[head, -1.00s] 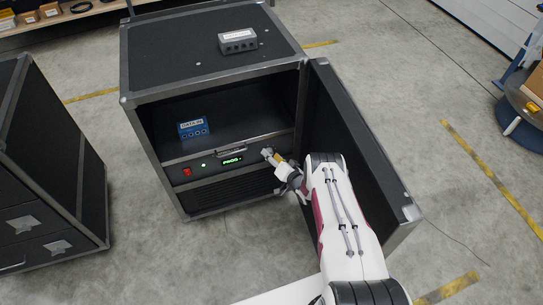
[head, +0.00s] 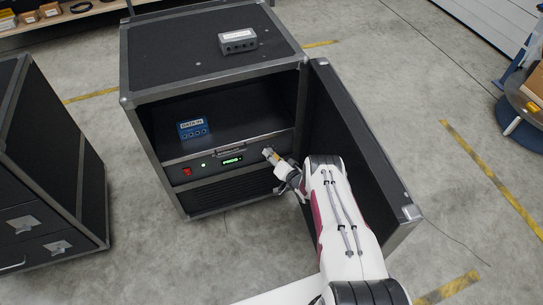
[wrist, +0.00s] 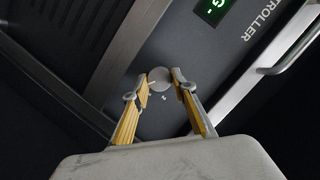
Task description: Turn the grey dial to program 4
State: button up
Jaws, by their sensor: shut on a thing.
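The grey dial (wrist: 159,76) is a small round knob on the dark front panel of the cabinet's controller unit (head: 215,164). In the wrist view it sits between the two fingertips of my gripper (wrist: 161,80), which is shut on it. A small light mark and a digit show beside the dial. In the head view my gripper (head: 271,156) is at the right end of the panel and hides most of the dial. The green display (head: 232,160) is lit and reads PROG; its last character is too small to tell. Part of it shows in the wrist view (wrist: 212,9).
The open cabinet door (head: 350,150) stands close to the right of my arm. A blue box (head: 193,128) sits inside the cabinet above the panel; a grey box (head: 237,40) is on top. A red switch (head: 187,171) is at the panel's left.

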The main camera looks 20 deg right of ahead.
jog(key=shift+d+m+y, duration=0.1)
jog(key=shift+m+y, duration=0.5)
jog(key=shift+m, duration=0.5)
jog(key=o, duration=1.1)
jog(key=v, duration=1.2)
jog(key=shift+f, duration=0.25)
dwell(0.4)
